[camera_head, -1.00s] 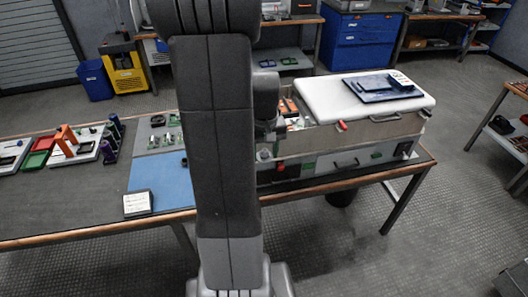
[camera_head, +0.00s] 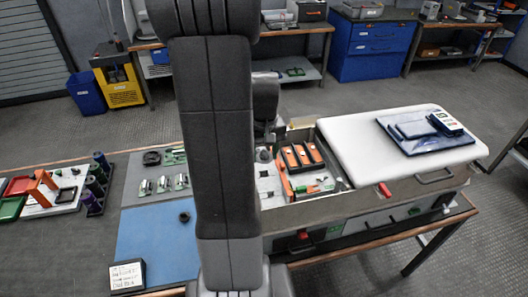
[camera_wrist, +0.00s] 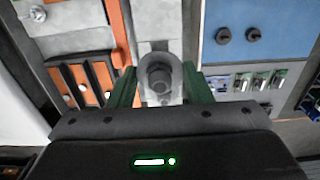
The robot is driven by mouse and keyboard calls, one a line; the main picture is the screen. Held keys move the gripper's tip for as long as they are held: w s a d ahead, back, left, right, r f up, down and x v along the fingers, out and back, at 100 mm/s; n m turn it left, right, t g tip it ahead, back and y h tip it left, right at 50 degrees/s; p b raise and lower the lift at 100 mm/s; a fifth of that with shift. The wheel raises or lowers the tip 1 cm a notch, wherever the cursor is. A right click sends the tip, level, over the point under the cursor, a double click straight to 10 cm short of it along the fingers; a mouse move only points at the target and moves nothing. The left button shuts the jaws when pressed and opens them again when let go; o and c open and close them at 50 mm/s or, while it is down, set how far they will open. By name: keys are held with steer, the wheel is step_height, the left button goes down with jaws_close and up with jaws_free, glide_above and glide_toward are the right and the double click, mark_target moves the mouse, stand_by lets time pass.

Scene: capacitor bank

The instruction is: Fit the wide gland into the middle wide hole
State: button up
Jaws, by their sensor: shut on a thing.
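In the wrist view my gripper (camera_wrist: 160,88) has its green-sided fingers on either side of a grey rounded piece with a dark round opening (camera_wrist: 160,76). It is shut on this piece, which I take to be the wide gland. The piece is over a light grey strip of the cabinet (camera_head: 352,205). In the head view my arm hides most of the gripper and the held piece. I cannot make out the middle wide hole in either view, nor tell whether the piece touches anything below.
Orange-and-black modules (camera_head: 300,157) stand in the open cabinet bay beside my gripper. A white cover (camera_head: 350,150) with a blue tray (camera_head: 420,148) lies to the right. A blue mat (camera_head: 150,240) on the bench bears a dark round part (camera_head: 184,217); the wrist view shows two.

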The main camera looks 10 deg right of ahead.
steer(key=shift+f+b, duration=2)
steer(key=shift+f, duration=0.65)
steer(key=shift+f+b, duration=0.35)
steer(key=shift+f, duration=0.1)
steer(key=o, duration=1.1)
steer(key=shift+s, duration=0.1)
steer(key=shift+c, duration=0.2)
steer(key=shift+a+r, duration=0.1)
steer(key=shift+r, duration=0.15)
step_height(320, 180, up, 13)
steer(key=shift+r+b, duration=0.2)
steer(key=shift+b, duration=0.3)
glide_toward(264, 168)
steer(key=f, duration=0.1)
steer(key=s+f, duration=0.1)
steer(key=f, duration=0.1)
steer(key=s+f, duration=0.1)
steer(key=f, duration=0.1)
steer(key=shift+s+a+p, duration=0.15)
steer(key=shift+a+p, duration=0.05)
steer(key=shift+p, duration=0.2)
